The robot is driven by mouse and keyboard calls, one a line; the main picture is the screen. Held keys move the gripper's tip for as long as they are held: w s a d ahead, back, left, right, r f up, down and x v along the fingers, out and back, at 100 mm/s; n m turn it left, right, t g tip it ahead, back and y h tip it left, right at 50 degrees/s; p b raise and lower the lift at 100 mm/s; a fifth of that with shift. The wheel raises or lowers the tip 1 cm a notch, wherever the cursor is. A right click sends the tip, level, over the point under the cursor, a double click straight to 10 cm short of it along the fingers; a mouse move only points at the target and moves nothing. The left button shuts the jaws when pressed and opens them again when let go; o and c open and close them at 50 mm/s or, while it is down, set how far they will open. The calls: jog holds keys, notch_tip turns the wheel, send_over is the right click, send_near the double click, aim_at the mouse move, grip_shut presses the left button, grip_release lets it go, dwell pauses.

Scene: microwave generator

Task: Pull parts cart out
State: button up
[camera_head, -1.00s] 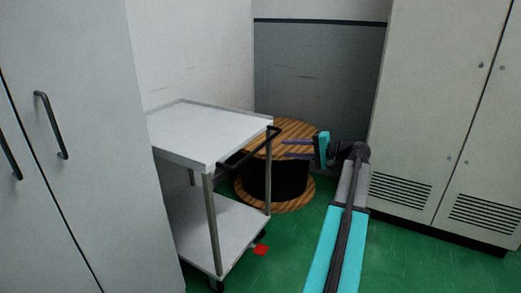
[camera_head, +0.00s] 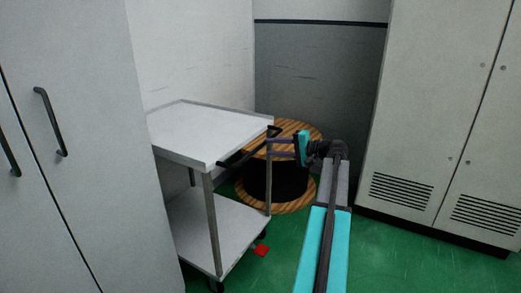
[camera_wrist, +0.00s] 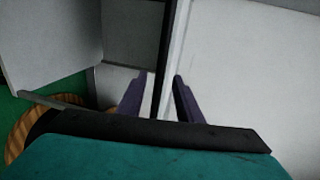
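The parts cart (camera_head: 195,138) is a white two-shelf trolley with grey metal legs, at centre-left in the head view. Its black handle bar (camera_head: 238,160) sticks out on the right end, just below the top shelf. My gripper (camera_head: 270,147) is at the handle from the right, with its two purple fingers apart. In the wrist view the dark handle bar (camera_wrist: 166,50) runs between the open fingers of my gripper (camera_wrist: 158,85). I see no clear contact between the fingers and the bar. The cart's top shelf (camera_wrist: 245,80) fills the right of the wrist view.
A wooden cable drum (camera_head: 292,205) stands behind the cart's right end, close to my gripper. Grey cabinets stand at left (camera_head: 70,200) and right (camera_head: 425,120). A red mark (camera_head: 261,250) lies on the green floor by a caster. Green floor is clear at front right.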

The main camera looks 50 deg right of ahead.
aim_at(263, 146)
jog(key=shift+b+x, duration=0.45)
jog(key=shift+x, duration=2.45)
